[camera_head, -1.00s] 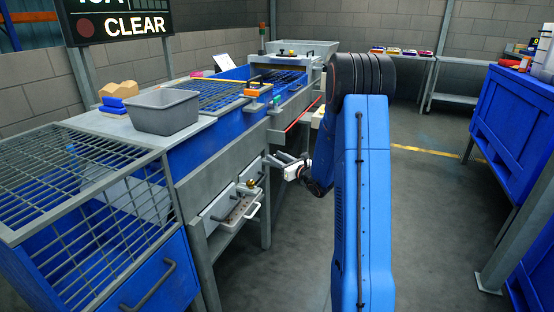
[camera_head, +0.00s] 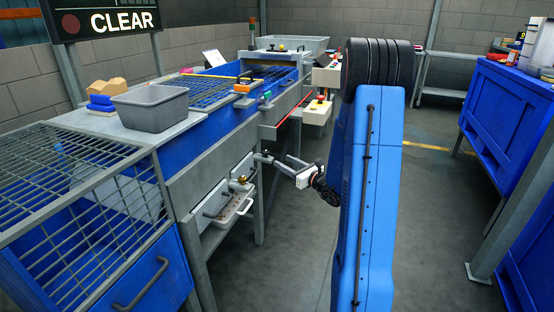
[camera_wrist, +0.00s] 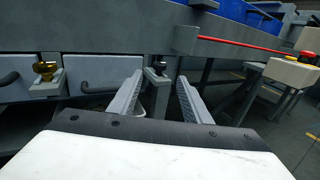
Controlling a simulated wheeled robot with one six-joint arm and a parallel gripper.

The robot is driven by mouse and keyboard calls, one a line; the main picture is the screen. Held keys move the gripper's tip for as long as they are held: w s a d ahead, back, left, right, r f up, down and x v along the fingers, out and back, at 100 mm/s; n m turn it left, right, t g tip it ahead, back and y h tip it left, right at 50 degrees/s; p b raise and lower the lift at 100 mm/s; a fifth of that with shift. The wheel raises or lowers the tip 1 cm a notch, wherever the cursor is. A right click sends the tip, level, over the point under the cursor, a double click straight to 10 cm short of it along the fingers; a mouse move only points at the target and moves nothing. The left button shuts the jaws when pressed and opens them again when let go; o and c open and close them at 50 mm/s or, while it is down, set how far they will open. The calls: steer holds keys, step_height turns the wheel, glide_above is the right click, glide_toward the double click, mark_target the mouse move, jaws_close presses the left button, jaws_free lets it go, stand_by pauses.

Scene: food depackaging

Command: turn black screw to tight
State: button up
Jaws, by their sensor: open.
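The black screw (camera_wrist: 158,66) is a dark knob on a grey bracket at the front of the machine. In the wrist view it stands just beyond and between my two finger ends, with a small gap apparent. My gripper (camera_wrist: 158,88) is open and empty, one finger on each side of the screw's line. The head view shows my gripper (camera_head: 277,160) reaching the machine's side from the right. The screw is too small there to make out clearly. Whether the fingers touch it cannot be told.
A brass knob (camera_wrist: 44,68) sits on a similar bracket to the left. A red bar (camera_wrist: 240,42) and a button box (camera_wrist: 292,72) are at the right. The floor to the right is clear.

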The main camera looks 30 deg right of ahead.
steer(key=v, duration=0.6)
steer(key=shift+s, duration=0.35)
